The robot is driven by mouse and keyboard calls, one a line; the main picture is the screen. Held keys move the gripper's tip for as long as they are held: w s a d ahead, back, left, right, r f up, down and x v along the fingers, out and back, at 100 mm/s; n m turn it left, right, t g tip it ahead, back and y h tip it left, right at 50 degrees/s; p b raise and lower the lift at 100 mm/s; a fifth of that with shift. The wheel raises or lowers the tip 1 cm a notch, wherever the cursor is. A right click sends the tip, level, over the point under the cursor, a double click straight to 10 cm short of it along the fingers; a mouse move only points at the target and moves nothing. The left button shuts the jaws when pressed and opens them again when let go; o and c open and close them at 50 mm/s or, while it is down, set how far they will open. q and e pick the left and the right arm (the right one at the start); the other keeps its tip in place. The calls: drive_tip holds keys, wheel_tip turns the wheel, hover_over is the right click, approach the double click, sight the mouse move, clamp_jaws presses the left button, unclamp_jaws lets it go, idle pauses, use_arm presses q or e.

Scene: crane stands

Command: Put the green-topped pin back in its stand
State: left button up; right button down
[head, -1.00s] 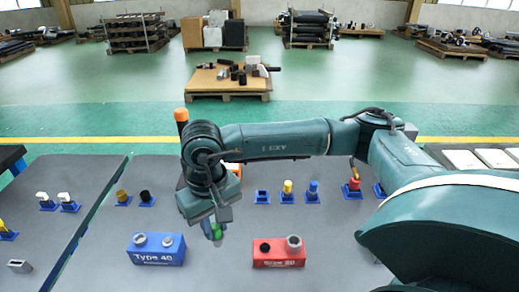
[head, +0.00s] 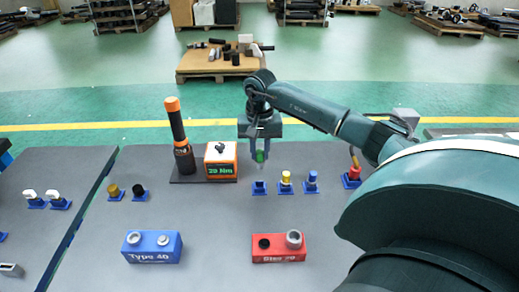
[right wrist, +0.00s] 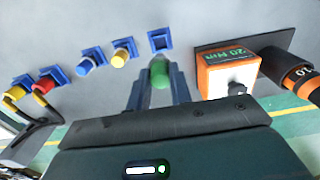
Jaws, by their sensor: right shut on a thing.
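My right gripper (head: 260,160) is shut on the green-topped pin (head: 260,156) and holds it above the table. In the right wrist view the green top (right wrist: 159,73) shows between the two fingers; the pin's lower part is hard to see. A blue square stand (head: 260,189) with nothing in it sits just below the gripper in the head view. In the right wrist view this stand (right wrist: 160,40) lies just beyond the fingertips, apart from the pin. My left gripper is not in view.
Stands with a yellow pin (head: 286,178), a blue pin (head: 312,178) and a red pin (head: 354,172) line up to the right. An orange box reading 20 Nm (head: 221,160) and a tall orange-topped tool (head: 177,130) stand left. Blue (head: 153,247) and red (head: 278,248) blocks sit in front.

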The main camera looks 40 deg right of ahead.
sight(260, 160)
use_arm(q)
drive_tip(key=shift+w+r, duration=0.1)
use_arm(e)
drive_tip(key=shift+f+b, duration=1.05)
drive_tip(key=shift+f, duration=0.15)
wheel_tip(260, 160, down, 2)
drive_tip(key=shift+f+b, duration=0.2)
drive_tip(key=shift+b, duration=0.75)
drive_tip(key=shift+f+b, duration=0.3)
drive_tip(key=shift+f, duration=0.15)
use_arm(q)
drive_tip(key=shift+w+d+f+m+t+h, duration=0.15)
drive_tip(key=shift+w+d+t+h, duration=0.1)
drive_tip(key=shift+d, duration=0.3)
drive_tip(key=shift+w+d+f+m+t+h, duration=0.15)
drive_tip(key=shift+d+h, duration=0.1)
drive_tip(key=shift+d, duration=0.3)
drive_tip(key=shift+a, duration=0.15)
use_arm(e)
drive_tip(key=shift+f, duration=0.1)
